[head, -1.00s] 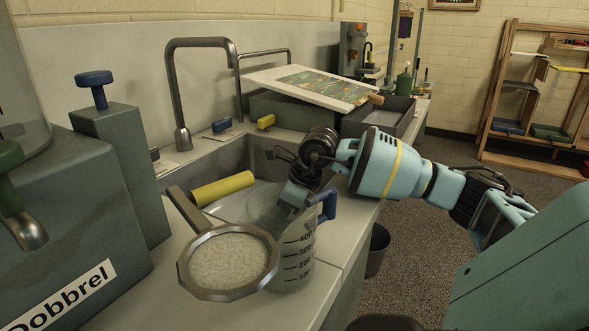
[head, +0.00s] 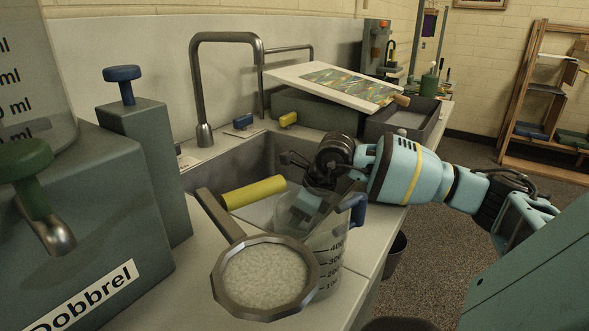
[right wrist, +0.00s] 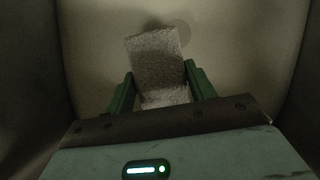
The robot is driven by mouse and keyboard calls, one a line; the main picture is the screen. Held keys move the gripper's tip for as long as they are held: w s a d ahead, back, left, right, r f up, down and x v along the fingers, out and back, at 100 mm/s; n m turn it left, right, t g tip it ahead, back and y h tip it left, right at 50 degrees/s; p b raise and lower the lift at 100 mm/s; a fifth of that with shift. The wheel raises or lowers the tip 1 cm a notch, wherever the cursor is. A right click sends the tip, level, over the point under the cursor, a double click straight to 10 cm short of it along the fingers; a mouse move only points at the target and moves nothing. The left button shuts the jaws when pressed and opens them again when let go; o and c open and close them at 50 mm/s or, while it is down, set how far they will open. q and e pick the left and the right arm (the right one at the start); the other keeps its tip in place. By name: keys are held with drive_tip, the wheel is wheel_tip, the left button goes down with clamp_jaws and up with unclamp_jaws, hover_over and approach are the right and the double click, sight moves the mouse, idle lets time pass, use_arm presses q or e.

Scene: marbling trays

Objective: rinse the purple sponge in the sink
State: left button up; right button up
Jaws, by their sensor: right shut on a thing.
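In the right wrist view a rough, block-shaped sponge (right wrist: 158,62) looks greyish in the dim light. It is between the green fingers of my right gripper (right wrist: 158,88), which is shut on it. A pale, shaded surface lies beyond it. In the head view my right gripper (head: 303,207) is low in the grey sink (head: 222,178), seen partly through a clear measuring jug. The sponge cannot be made out there. A tall metal tap (head: 198,85) stands behind the sink. My left gripper is not in view.
The clear jug (head: 328,268) with a blue handle stands in front of my right gripper. A round metal-rimmed pan (head: 265,278) with a handle is at the front. Blue (head: 243,122) and yellow (head: 288,119) knobs are behind.

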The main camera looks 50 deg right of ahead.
drive_tip(key=shift+s+f+p, duration=0.25)
drive_tip(key=shift+f+p, duration=0.05)
drive_tip(key=shift+f, duration=0.35)
drive_tip(key=shift+d+r+p, duration=0.15)
drive_tip(key=shift+r+p, duration=0.45)
drive_tip(key=shift+r, duration=0.3)
drive_tip(key=shift+w+d+r+p, duration=0.1)
drive_tip(key=shift+d+r+p, duration=0.1)
drive_tip(key=shift+r+p, duration=0.35)
drive_tip(key=shift+d+r+p, duration=0.3)
drive_tip(key=shift+r+p, duration=0.2)
drive_tip(key=shift+r, duration=0.35)
drive_tip(key=shift+a+r+p, duration=0.2)
drive_tip(key=shift+r+p, duration=1.05)
drive_tip(key=shift+r, duration=0.5)
drive_tip(key=shift+r+p, duration=1.15)
drive_tip(key=shift+r, duration=0.3)
wheel_tip(320, 180, up, 5)
drive_tip(key=p, duration=0.4)
drive_tip(key=shift+r, duration=0.2)
